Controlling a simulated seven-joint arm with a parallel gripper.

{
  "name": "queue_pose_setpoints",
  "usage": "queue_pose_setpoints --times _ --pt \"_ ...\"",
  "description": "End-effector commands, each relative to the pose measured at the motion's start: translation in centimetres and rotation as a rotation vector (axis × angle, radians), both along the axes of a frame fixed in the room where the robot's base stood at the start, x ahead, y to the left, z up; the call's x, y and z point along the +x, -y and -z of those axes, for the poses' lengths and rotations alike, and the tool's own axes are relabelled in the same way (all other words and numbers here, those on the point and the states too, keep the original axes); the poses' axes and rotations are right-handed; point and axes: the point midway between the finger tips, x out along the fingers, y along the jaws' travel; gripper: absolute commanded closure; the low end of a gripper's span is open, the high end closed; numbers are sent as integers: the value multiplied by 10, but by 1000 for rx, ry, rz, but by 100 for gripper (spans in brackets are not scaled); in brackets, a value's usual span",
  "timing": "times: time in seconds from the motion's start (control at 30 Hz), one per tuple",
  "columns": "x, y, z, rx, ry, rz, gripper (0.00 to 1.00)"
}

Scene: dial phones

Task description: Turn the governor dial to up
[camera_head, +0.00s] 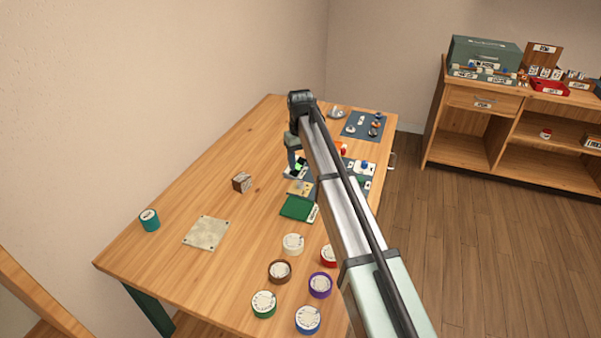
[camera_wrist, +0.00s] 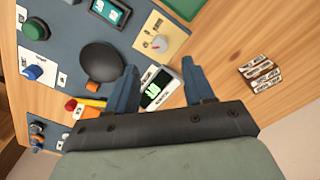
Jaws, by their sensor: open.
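No dial label is readable as governor, so I cannot tell for sure which part is the governor dial. A cream plate (camera_wrist: 153,27) in the wrist view carries a small pale round knob (camera_wrist: 160,43) with a red mark. The plate also shows in the head view (camera_head: 299,188). My gripper (camera_wrist: 160,66) is open, with its two blue fingers apart and the knob beyond their tips. A white device with a lit green display (camera_wrist: 153,90) shows between the fingers. In the head view my gripper (camera_head: 292,160) is over the panel area, partly hidden by my arm.
A black round dome (camera_wrist: 101,62), a green button (camera_wrist: 36,29) and a blue knob (camera_wrist: 33,72) stand on the grey panel. A small labelled block (camera_head: 242,182) lies on the table. Several round tins and a green tray (camera_head: 297,208) are nearer. Bare wood lies left.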

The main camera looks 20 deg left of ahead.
Motion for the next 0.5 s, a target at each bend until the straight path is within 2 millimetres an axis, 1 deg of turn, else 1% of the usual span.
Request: queue_pose_setpoints --times 0.03,0.2,0.33,0.5 --pt "1 -1 -11 1 1 0 47" --pt "1 0 -35 1 1 0 47" --pt "0 0 -46 0 0 0 47" --pt "0 0 -52 0 0 0 47"
